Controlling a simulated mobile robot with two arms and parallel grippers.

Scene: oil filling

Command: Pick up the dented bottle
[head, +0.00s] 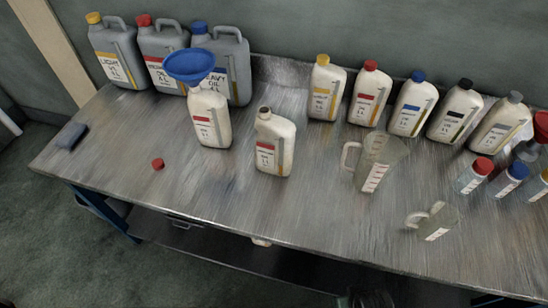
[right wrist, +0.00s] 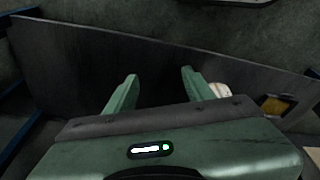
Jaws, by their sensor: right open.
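I cannot make out a dent on any bottle. An uncapped white bottle with a red label (head: 275,142) stands upright mid-bench. A similar bottle (head: 210,122) to its left holds a blue funnel (head: 190,63). Several capped white bottles stand at the back, including one with a yellow cap (head: 326,90). A small, mostly hidden white object (head: 261,241) shows just below the bench's front edge. In the right wrist view, my right gripper (right wrist: 159,76) is open and empty; a pale object (right wrist: 219,90) shows partly behind its right finger. My left gripper is not in view.
The metal bench (head: 215,195) has clear room along its front. A red cap (head: 158,164), a large jug (head: 378,160) and a small jug (head: 434,222) stand or lie on it. Grey canisters (head: 113,55) fill the back left. A lower shelf (head: 205,247) lies beneath.

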